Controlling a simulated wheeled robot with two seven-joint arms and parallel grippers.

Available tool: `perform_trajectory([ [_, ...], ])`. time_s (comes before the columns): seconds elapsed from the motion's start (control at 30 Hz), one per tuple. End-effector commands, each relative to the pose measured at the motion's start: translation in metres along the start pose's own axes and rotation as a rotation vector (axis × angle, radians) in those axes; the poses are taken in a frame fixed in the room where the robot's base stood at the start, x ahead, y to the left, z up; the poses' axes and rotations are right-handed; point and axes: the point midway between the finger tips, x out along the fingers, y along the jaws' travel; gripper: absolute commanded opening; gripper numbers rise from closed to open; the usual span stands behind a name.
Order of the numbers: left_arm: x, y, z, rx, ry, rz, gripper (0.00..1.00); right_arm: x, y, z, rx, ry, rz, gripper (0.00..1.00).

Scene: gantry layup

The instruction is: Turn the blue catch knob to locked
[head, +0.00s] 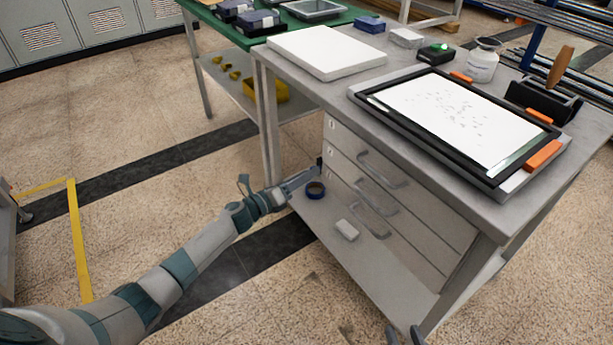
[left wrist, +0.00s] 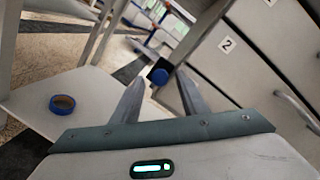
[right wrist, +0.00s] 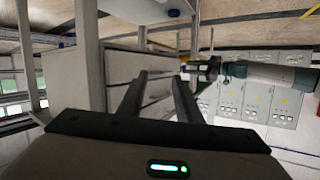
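The blue catch knob (left wrist: 159,76) sits on a dark mount at the edge of the drawer unit (left wrist: 245,75), near the label 2. It lies ahead of my left gripper (left wrist: 160,90), between the lines of its two fingers. The fingers are apart with nothing held; I cannot tell whether a tip touches the knob. In the head view my left gripper (head: 308,174) is beside the drawer unit's left edge, where the knob's blue cannot be made out.
A blue tape roll (head: 316,190) and a pale block (head: 347,230) lie on the cart's lower shelf (head: 385,275). The cart top (head: 395,75) holds a black-framed panel (head: 455,115) and a white slab (head: 326,50). Table legs stand left of the knob.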

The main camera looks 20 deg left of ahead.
Motion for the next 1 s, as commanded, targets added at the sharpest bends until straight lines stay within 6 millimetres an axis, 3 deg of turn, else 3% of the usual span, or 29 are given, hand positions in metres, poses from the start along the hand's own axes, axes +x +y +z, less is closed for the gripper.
perform_trajectory([
  [0.37,0.006,-0.001,0.000,0.000,0.000,-0.001,0.40,0.000,0.000,-0.003,-0.002,0.015,-0.001,0.31],
  [0.4,0.006,-0.001,0.000,0.000,0.000,-0.001,0.38,0.000,0.000,-0.003,-0.002,0.015,-0.001,0.31],
  [0.57,0.006,-0.001,0.000,0.000,0.000,-0.001,0.00,0.000,0.000,-0.003,-0.002,0.013,-0.001,0.31],
  [0.87,0.005,-0.001,0.000,-0.011,0.001,0.001,0.00,0.000,-0.001,-0.001,-0.001,0.000,-0.001,0.31],
  [1.0,0.005,-0.001,0.001,-0.036,0.003,0.003,0.00,-0.002,0.003,0.010,0.004,-0.056,0.005,0.31],
])
